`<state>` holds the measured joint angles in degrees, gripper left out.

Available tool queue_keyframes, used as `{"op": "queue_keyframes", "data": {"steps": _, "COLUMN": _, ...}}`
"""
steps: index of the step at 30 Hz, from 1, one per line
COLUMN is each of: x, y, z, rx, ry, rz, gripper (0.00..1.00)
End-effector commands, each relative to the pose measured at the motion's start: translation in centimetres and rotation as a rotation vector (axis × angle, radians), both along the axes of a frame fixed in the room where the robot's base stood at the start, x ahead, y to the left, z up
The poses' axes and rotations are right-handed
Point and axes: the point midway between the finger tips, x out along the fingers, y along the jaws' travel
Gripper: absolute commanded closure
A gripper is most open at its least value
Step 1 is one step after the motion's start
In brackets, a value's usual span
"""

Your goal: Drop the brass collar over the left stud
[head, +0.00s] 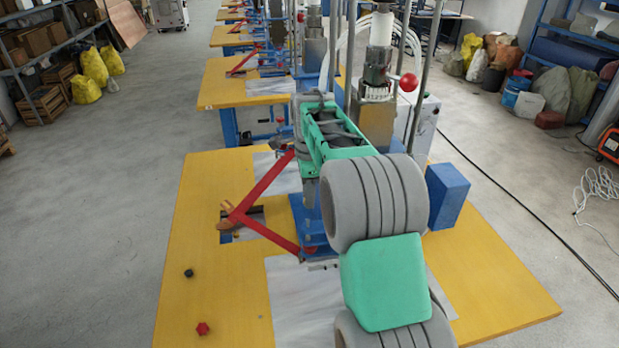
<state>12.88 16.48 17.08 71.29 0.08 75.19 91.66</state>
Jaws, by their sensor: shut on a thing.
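My gripper (310,192) hangs over the middle of the near yellow table, beside a blue fixture. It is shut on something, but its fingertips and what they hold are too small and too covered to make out. I cannot clearly pick out the brass collar. A copper-coloured stepped piece (228,212) stands left of my gripper, by the corner of a red bent bar; I cannot tell what it is. The left stud cannot be made out either; my arm covers part of the table's middle.
The yellow table (205,175) carries the red bent bar (265,183), a blue block (447,195), a black knob (188,273) and a red knob (202,328). A press column with a red ball lever (408,82) stands behind my arm. The table's left side is mostly clear.

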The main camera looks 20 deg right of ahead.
Motion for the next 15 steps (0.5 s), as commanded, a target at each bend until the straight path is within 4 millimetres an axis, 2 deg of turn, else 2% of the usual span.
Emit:
{"op": "queue_keyframes", "data": {"steps": 2, "x": 0.2, "y": -0.3, "z": 0.6, "rx": 0.000, "ry": 0.000, "rz": -0.035, "gripper": 1.00}}
{"op": "queue_keyframes", "data": {"steps": 5, "x": 0.2, "y": -0.4, "z": 0.5, "rx": 0.000, "ry": 0.001, "rz": -0.049, "gripper": 1.00}}
{"op": "queue_keyframes", "data": {"steps": 11, "x": 0.1, "y": -0.3, "z": -1.0, "rx": 0.000, "ry": 0.002, "rz": -0.046, "gripper": 1.00}}
{"op": "queue_keyframes", "data": {"steps": 15, "x": 0.2, "y": -0.3, "z": -2.9, "rx": 0.000, "ry": 0.001, "rz": -0.045, "gripper": 1.00}}
